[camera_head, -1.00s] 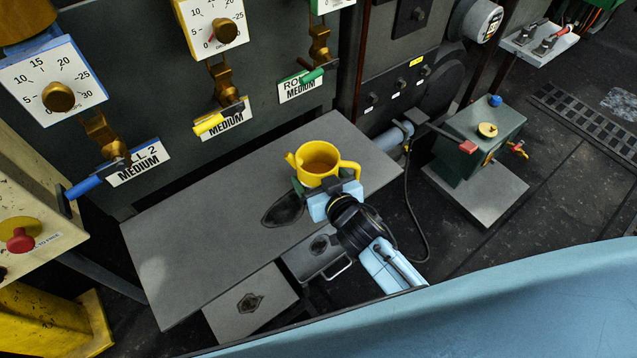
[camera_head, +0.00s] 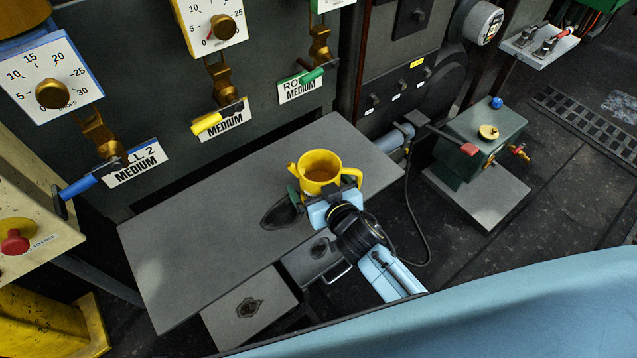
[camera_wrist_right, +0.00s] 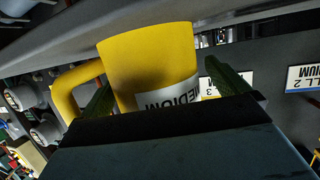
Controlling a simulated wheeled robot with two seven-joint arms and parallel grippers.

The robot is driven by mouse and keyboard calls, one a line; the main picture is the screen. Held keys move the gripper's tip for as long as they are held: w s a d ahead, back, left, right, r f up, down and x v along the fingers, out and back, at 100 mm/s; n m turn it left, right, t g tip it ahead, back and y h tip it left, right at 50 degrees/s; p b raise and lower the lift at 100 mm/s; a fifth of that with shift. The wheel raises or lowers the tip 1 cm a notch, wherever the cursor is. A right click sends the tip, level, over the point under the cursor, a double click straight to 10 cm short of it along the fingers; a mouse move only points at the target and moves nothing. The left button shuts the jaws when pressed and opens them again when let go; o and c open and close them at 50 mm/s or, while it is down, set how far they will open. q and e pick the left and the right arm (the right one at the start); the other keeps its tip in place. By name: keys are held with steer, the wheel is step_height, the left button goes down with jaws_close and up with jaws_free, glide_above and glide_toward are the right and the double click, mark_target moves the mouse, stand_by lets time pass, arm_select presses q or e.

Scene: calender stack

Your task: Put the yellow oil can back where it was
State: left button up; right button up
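The yellow oil can (camera_head: 323,164) is upright over the grey table (camera_head: 200,230), with its spout to the left and its handle to the right. My right gripper (camera_head: 318,195) is at its near side and carries it between dark green fingers. In the right wrist view the can (camera_wrist_right: 150,60) shows upside down between the fingers (camera_wrist_right: 163,92), its handle on the left. The finger contact is partly hidden. I cannot tell whether the can's base touches the table. My left gripper is not in view.
A dark oval patch (camera_head: 282,212) lies on the table left of the gripper. The machine panel behind has a blue lever (camera_head: 78,187), a yellow lever (camera_head: 207,123) and a green lever (camera_head: 312,76). A green box (camera_head: 480,135) stands at right. The table's left part is clear.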

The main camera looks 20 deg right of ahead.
steer(key=shift+r, duration=0.1)
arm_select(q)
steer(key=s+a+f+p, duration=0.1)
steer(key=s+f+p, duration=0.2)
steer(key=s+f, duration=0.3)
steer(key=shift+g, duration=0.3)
arm_select(e)
steer(key=v, duration=1.2)
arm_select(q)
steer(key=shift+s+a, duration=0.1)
